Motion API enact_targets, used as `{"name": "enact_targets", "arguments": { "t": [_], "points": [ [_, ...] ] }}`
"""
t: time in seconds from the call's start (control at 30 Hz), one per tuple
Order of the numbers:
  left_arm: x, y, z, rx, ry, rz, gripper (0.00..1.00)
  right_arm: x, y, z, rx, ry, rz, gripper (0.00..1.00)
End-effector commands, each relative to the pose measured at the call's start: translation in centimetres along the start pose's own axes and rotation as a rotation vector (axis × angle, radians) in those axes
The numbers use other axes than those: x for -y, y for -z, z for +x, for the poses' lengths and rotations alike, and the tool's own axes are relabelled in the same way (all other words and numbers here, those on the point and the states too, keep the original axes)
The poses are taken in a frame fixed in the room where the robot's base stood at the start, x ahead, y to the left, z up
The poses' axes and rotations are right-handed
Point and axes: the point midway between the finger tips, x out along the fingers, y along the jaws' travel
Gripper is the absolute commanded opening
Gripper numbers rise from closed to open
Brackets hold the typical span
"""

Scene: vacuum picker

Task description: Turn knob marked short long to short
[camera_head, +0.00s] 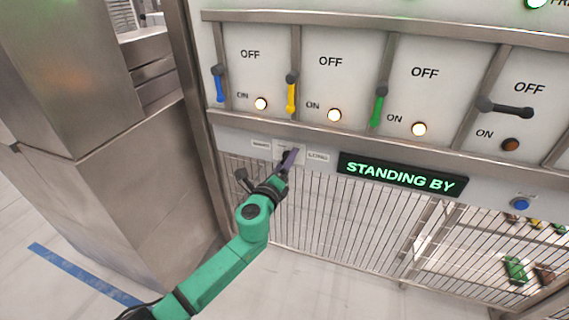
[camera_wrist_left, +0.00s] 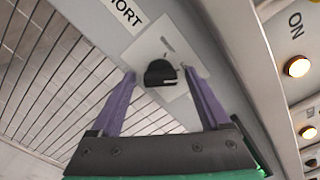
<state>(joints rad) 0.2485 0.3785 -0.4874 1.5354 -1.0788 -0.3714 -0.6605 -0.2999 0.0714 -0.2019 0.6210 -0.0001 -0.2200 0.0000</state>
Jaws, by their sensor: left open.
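The black knob (camera_wrist_left: 161,73) sits on a white square plate (camera_wrist_left: 150,48) in the left wrist view. A label ending in "ORT" (camera_wrist_left: 125,12) is beside the plate there. In the head view the plate (camera_head: 281,148) is partly hidden by my gripper, with a label (camera_head: 261,145) on its left and the "LONG" label (camera_head: 318,156) on its right; the knob is hidden there. My left gripper (camera_head: 290,158) is at the plate. Its two purple fingers are open, one on each side of the knob (camera_wrist_left: 160,76); whether they touch it I cannot tell.
A green "STANDING BY" display (camera_head: 402,175) is right of the plate. Above are blue, yellow, green and black levers (camera_head: 505,107) with lamps. A blue button (camera_head: 520,204) is at the right. A barred grille (camera_head: 340,220) lies below the panel.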

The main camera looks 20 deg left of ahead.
Motion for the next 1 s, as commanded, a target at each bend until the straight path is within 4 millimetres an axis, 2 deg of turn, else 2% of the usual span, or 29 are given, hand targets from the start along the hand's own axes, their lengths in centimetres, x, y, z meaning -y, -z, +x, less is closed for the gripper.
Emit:
{"name": "enact_targets", "arguments": {
  "t": [0.13, 0.17, 0.3, 0.37, 0.73, 1.0],
  "points": [
    [0.01, 0.0, -0.02, 0.0, 0.0, -0.001, 0.8, 0.0, 0.03, -0.01, -0.001, 0.0, -0.001, 0.48],
    [0.01, 0.0, -0.03, 0.0, 0.0, -0.001, 0.76, -0.01, 0.03, -0.01, -0.001, 0.0, -0.001, 0.48],
    [0.0, -0.01, -0.04, 0.0, 0.0, -0.001, 0.23, -0.23, -0.02, -0.03, 0.0, -0.003, -0.002, 0.48],
    [-0.01, -0.01, -0.05, 0.0, 0.0, -0.001, 0.0, -0.34, -0.04, -0.04, 0.001, -0.005, -0.002, 0.48],
    [-0.06, 0.03, -0.06, 0.001, 0.0, -0.046, 0.0, -0.77, -0.18, 0.15, 0.002, -0.01, -0.001, 0.48],
    [-0.07, 0.07, -0.06, 0.001, 0.001, -0.204, 0.0, -0.8, -0.26, 0.78, 0.003, -0.011, -0.001, 0.48]
  ]
}}
